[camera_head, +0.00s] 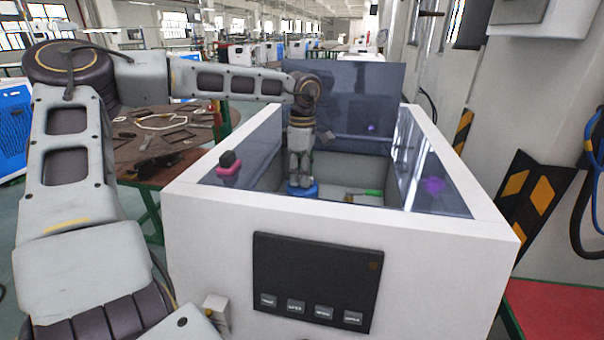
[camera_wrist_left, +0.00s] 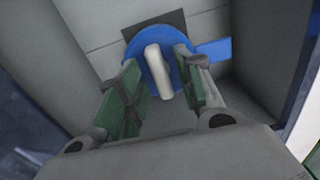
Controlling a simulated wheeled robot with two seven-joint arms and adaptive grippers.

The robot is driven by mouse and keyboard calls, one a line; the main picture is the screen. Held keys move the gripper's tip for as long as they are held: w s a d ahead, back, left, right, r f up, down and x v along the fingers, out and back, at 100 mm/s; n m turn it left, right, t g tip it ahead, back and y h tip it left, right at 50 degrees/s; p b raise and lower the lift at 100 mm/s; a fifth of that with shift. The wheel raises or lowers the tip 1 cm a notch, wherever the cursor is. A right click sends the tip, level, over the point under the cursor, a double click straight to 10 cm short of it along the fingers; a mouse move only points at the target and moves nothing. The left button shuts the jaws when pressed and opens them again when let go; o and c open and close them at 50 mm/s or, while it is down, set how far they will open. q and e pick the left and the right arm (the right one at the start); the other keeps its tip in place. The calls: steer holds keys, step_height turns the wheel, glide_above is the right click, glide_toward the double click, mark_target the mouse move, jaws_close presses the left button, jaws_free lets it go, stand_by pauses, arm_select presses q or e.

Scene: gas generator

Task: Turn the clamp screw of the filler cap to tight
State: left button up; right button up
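The filler cap is a round blue disc (camera_wrist_left: 136,50) with a pale raised bar, the clamp screw (camera_wrist_left: 158,70), across its middle. In the head view the blue cap (camera_head: 301,191) shows at the bottom of the opening in the white generator housing. My left gripper (camera_head: 299,179) reaches down from above onto it. In the left wrist view my left gripper (camera_wrist_left: 163,82) is open, with one green-padded finger on each side of the bar. Narrow gaps seem to show between the bar and the fingers; contact is unclear. My right gripper is not in view.
The white generator housing (camera_head: 215,255) has high walls around the opening, and a dark raised lid (camera_head: 350,105) stands behind. A green-handled item (camera_head: 372,192) lies inside, right of the cap.

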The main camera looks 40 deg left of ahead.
arm_select(q)
step_height(320, 180, up, 12)
stand_by(0.9)
stand_by(0.7)
